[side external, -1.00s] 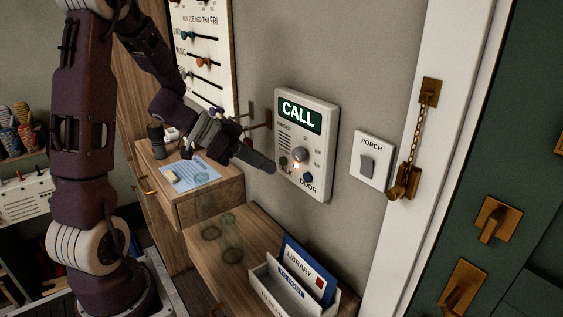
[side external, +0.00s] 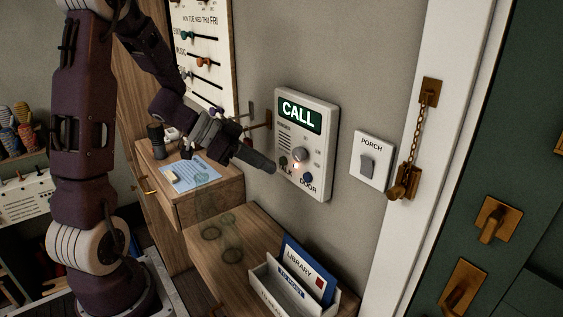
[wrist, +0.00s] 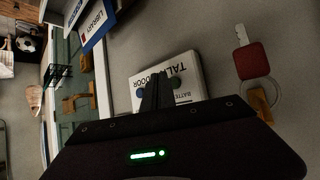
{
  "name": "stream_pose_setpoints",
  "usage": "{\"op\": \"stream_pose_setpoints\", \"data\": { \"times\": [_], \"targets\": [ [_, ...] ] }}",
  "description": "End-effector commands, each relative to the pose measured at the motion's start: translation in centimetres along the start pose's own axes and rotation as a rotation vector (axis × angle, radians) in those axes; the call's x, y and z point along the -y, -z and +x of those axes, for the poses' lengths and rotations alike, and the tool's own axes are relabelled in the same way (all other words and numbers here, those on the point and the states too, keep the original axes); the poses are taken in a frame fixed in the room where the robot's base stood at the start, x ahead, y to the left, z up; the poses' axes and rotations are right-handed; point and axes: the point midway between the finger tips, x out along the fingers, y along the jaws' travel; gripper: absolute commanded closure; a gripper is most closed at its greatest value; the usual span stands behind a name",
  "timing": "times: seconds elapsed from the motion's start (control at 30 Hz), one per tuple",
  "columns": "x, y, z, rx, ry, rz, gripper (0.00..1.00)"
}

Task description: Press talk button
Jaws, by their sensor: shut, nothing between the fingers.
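The intercom (side external: 314,128) is a pale wall box with a lit green CALL display, a round grey knob and a small glowing orange light. Its dark talk button (side external: 283,161) is at the lower left, above the TALK lettering. The blue door button (side external: 308,177) is at the lower right. My gripper (side external: 272,168) is shut and empty, its tips just left of the talk button in the side view; contact cannot be told. In the wrist view the shut fingers (wrist: 157,92) overlap the intercom (wrist: 191,66), between the blue button and a dark round one.
A PORCH switch (side external: 367,166) is right of the intercom, then a door chain (side external: 429,130). Below are a wooden bench top (side external: 205,270) with glass items and a letter holder (side external: 290,285). A red-tagged key (wrist: 252,62) hangs nearby in the wrist view.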

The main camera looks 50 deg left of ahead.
Motion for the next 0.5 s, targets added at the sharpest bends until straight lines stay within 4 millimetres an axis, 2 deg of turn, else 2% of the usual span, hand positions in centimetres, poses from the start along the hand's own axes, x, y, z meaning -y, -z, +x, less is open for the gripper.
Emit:
{"op": "stream_pose_setpoints", "data": {
  "times": [0.5],
  "targets": [
    [0.44,0.42,0.55,0.000,0.000,0.001,1.00]
  ]
}}
